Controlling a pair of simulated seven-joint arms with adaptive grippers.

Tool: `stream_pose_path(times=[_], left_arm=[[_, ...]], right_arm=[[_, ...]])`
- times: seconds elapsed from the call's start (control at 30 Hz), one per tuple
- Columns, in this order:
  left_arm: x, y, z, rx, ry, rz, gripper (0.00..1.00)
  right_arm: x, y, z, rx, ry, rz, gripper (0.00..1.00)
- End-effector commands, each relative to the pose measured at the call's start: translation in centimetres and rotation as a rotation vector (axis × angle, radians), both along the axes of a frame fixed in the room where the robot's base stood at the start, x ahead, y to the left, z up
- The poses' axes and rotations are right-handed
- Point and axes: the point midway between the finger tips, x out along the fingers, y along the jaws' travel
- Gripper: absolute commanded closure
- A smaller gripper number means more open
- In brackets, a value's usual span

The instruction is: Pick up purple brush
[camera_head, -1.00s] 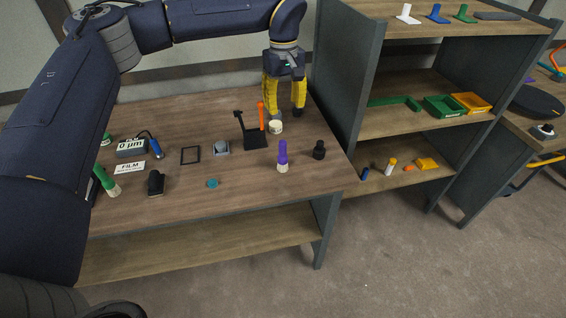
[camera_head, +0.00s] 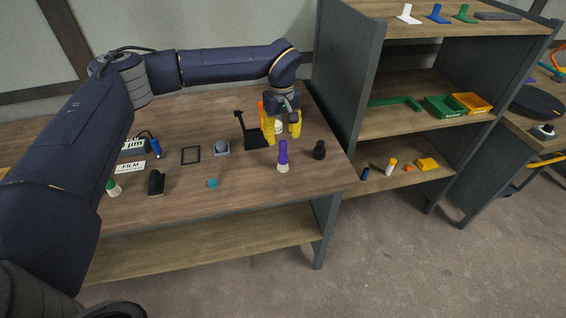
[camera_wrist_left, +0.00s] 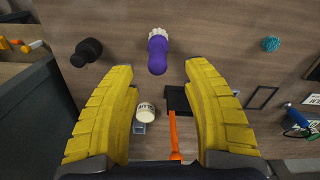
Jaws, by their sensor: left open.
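In the left wrist view the brush (camera_wrist_left: 158,52) shows beyond the fingertips, near the middle of the gap. My left gripper (camera_head: 283,137) is open and empty, with its yellow fingers just behind the brush and above the table. Its two fingers also show in the left wrist view (camera_wrist_left: 158,72), spread apart. The brush does not appear to be held. My right gripper is not in view.
A black bottle-like object (camera_head: 319,150) stands right of the brush. A black holder (camera_head: 252,138) with an orange tool is left of the gripper. A shelf unit (camera_head: 338,75) rises at the right.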

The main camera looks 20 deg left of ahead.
Motion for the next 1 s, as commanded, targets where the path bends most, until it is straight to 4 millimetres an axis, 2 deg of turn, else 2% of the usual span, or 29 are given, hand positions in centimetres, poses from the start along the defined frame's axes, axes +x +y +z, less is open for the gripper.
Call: stream_pose_path(times=[0.17, 0.53, 0.93, 1.0], left_arm=[[-0.1, -0.1, -0.9, 0.0, 0.001, 0.0, 0.51], [-0.2, -0.5, -4.9, -0.001, 0.002, 0.001, 0.51], [-0.1, -0.5, -5.4, 0.0, 0.0, 0.001, 0.51], [-0.1, -0.5, -5.4, -0.001, 0.001, 0.001, 0.6]], right_arm=[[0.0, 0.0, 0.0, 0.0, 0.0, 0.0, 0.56], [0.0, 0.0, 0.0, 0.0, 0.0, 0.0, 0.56], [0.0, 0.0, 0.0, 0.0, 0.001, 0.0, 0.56], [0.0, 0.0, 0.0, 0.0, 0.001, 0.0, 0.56]])
